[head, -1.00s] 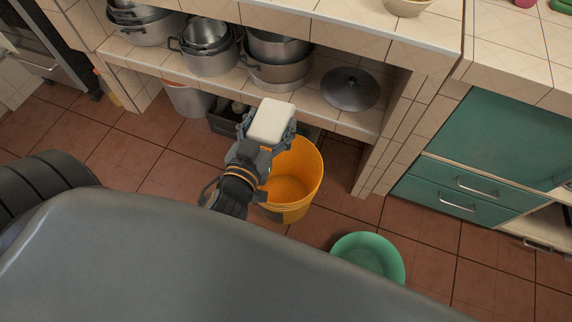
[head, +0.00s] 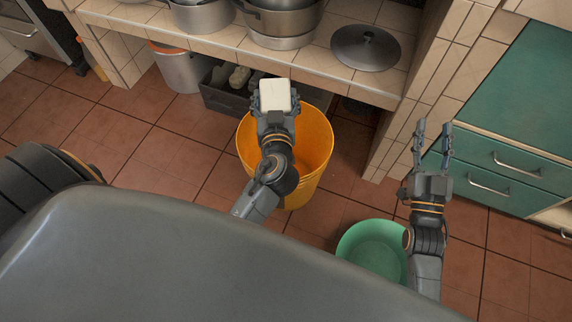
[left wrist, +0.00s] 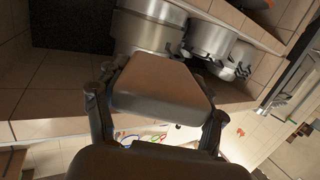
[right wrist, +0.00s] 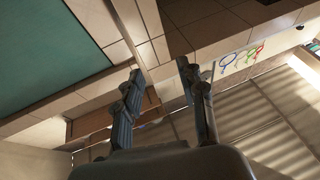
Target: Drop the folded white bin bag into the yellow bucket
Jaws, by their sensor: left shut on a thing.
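The folded white bin bag (head: 275,95) is a pale block held between the fingers of my left gripper (head: 274,102). In the left wrist view the bag (left wrist: 160,88) fills the middle, in shadow, with a finger of the gripper (left wrist: 155,115) on each side. The yellow bucket (head: 318,150) stands on the floor. In the head view my left gripper and forearm overlap its left part, and the bag shows over its upper left rim; the height between them is hard to tell. My right gripper (head: 432,145) is open and empty, right of the bucket; its spread fingers show in the right wrist view (right wrist: 160,95).
A green basin (head: 370,250) stands on the floor below my right gripper. A tiled shelf (head: 320,75) with several pots and a lid (head: 365,47) lies behind the bucket. A dark crate (head: 222,95) and a grey bucket (head: 180,70) are under it. Green drawers (head: 490,170) stand right.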

